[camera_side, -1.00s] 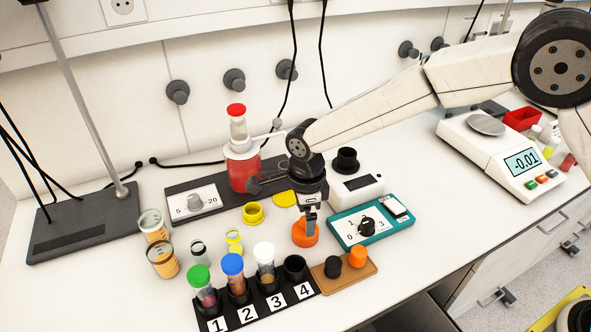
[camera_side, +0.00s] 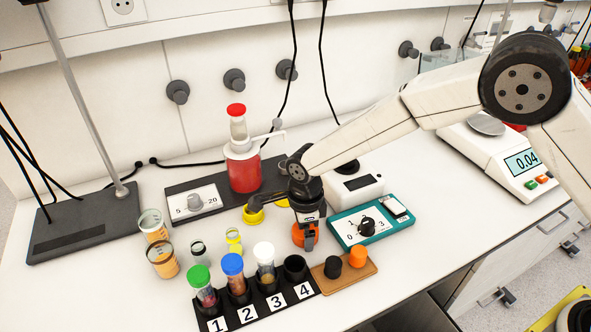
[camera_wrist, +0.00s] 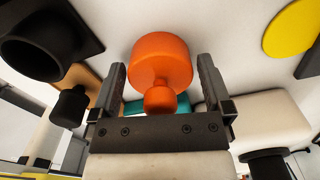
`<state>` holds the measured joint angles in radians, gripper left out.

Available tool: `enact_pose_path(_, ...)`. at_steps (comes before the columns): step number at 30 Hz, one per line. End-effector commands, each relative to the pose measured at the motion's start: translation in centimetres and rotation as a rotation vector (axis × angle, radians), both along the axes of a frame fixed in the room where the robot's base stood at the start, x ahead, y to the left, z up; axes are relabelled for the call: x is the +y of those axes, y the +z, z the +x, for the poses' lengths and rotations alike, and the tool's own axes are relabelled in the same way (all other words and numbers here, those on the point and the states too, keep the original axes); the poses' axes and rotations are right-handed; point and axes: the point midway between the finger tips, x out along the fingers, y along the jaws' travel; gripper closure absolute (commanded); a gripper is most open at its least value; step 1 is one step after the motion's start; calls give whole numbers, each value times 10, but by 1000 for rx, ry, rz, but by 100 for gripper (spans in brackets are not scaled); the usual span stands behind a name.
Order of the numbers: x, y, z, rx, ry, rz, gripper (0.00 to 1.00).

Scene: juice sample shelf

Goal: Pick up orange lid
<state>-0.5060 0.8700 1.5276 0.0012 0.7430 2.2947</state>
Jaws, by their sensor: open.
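The orange lid (camera_side: 309,240) sits on the white bench, partly hidden behind my gripper (camera_side: 307,238) in the side view. In the wrist view the lid (camera_wrist: 160,62) shows as a broad round cap with a small knob towards me. My gripper also shows in the wrist view (camera_wrist: 160,72), with its jaws open. One finger stands on each side of the lid, and a gap shows at least on the right. The lid does not look lifted.
A tan block (camera_side: 331,285) with a small black cap (camera_side: 333,267) and a small orange cap (camera_side: 358,256) stands just right. The numbered tube rack (camera_side: 262,302) is in front. A teal device (camera_side: 347,241) is close on the right.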

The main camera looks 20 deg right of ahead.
Motion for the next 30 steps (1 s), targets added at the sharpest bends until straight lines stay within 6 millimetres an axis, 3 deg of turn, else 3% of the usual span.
enact_pose_path(2, 0, 0, 0, 0, 0, 0, 0)
enact_pose_path(9, 0, 0, 0, 0, 0, 0, 73)
enact_pose_path(22, 0, 6, 0, -1, 0, 1, 74)
enact_pose_path(30, 0, 32, 0, -2, 0, 1, 74)
